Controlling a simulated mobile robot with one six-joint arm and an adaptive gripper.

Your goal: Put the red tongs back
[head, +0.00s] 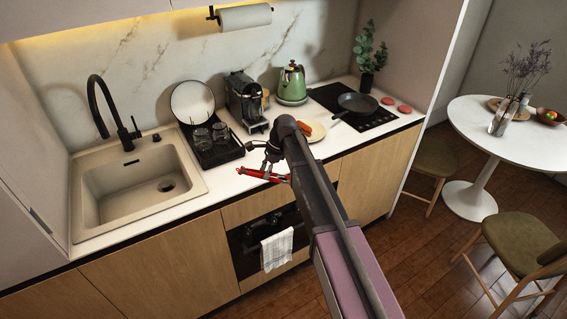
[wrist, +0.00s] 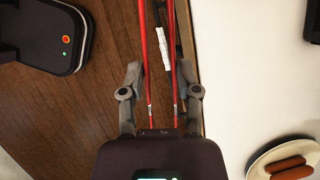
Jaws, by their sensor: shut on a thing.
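The red tongs (head: 252,172) are in my gripper (head: 271,167), near the front edge of the counter beside the oven in the head view. In the wrist view, my gripper (wrist: 160,82) has one grey finger on each side of the tongs (wrist: 146,45). Their two long red arms run up out of the top of the picture. The tongs are held above the floor, along the counter's front edge. Their far ends are cut off in the wrist view, and my arm hides part of the counter in the head view.
A plate (head: 318,135) with sausages lies on the counter (head: 227,187) behind my arm. A black dish rack (head: 222,157) with glasses stands left, beside the sink (head: 135,190). A towel (head: 277,250) hangs on the oven. A pan (head: 357,103) sits on the hob.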

